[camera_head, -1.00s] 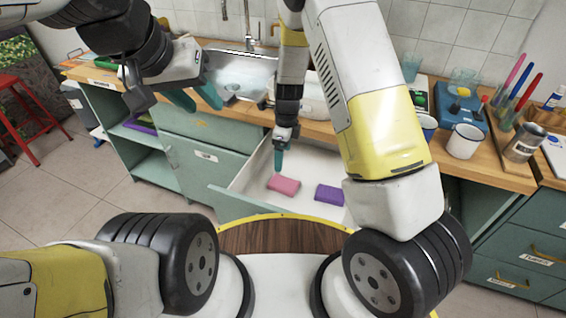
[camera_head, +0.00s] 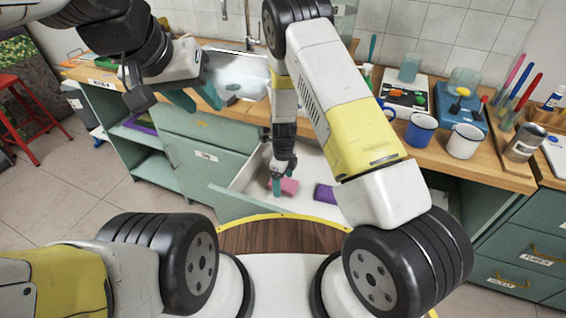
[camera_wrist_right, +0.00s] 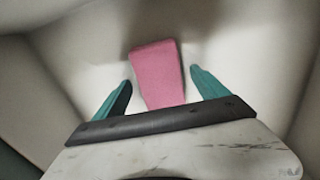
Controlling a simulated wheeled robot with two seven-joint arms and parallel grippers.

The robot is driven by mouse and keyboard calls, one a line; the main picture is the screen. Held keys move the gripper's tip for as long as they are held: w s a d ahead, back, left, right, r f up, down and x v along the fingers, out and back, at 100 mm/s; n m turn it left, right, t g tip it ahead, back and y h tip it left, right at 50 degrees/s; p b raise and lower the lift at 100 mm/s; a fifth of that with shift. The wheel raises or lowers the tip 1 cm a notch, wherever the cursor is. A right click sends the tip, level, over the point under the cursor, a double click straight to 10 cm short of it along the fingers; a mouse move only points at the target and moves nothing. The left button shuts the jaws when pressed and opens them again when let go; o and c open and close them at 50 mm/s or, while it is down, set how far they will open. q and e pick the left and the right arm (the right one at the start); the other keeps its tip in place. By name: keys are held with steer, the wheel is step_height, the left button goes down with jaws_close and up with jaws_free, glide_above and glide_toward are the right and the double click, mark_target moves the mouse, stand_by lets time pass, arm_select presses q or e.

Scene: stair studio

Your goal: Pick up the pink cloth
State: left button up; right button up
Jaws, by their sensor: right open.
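The pink cloth (camera_head: 289,187) is a folded block lying in the open white drawer (camera_head: 249,179). In the right wrist view the pink cloth (camera_wrist_right: 159,75) lies ahead of and between the two teal fingers. My right gripper (camera_head: 278,186) is open, reaching down into the drawer at the cloth; in the wrist view my right gripper (camera_wrist_right: 161,95) has a finger on each side of the cloth's near part, and I cannot tell whether they touch it. My left gripper (camera_head: 193,99) is above the counter at the left, its teal fingers apart and nothing between them.
A purple cloth (camera_head: 325,193) lies in the same drawer, to the right, partly hidden by my right arm. The drawer walls stand close around. A sink (camera_head: 236,80), mugs (camera_head: 465,141) and a pen holder (camera_head: 524,143) are on the counter.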

steer(key=shift+r, duration=0.1)
steer(key=c, duration=1.4)
